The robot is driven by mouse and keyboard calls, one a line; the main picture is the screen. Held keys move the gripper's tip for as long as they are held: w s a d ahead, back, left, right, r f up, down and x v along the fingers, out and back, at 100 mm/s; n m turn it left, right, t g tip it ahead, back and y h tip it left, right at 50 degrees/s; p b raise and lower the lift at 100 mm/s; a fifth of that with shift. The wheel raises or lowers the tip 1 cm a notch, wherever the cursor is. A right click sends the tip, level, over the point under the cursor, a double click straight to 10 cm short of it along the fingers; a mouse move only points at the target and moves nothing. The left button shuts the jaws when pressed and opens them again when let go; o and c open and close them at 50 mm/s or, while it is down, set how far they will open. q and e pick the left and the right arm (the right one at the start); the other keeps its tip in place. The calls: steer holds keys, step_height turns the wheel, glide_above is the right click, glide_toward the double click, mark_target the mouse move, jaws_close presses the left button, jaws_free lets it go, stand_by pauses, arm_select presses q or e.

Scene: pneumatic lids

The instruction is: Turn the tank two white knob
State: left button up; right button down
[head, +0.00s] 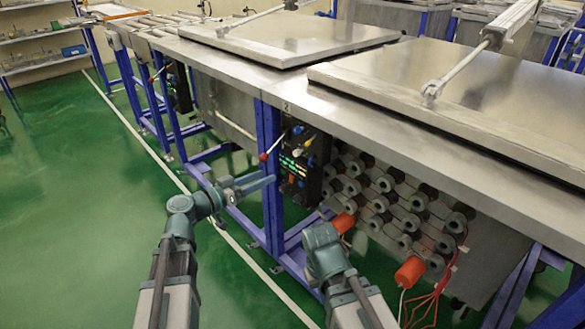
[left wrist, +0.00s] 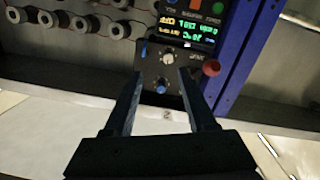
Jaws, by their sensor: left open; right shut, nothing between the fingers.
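The control panel (head: 305,163) hangs under the steel counter beside a blue post. Its white knob (head: 297,152) is small in the head view; the left wrist view shows the white knob (left wrist: 167,58) between two blue knobs (left wrist: 144,51). A "2" label (left wrist: 166,115) is on the counter edge. My left gripper (head: 271,182) is open and points at the panel. In the left wrist view its fingers (left wrist: 160,78) stand apart on both sides of the lower blue knob, with the white knob just beyond the tips. Contact cannot be told. My right gripper (head: 321,234) is shut and empty, low in front of the tank.
A red-tipped lever (head: 264,157) sticks out beside the panel; its red ball (left wrist: 211,68) is just right of my left fingers. Several grey cylinders (head: 385,183) and orange plugs (head: 409,271) with wires are to the right. Green floor (head: 80,220) is open at left.

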mark_target(295, 154)
arm_select(q)
steer(key=shift+t, duration=0.5)
steer(key=x, duration=0.8)
steer(key=w+a+x, duration=0.1)
steer(key=x, duration=0.4)
steer(key=shift+w+r, duration=0.1)
steer(key=shift+r, duration=0.2)
steer(key=shift+c, duration=0.3)
jaws_close()
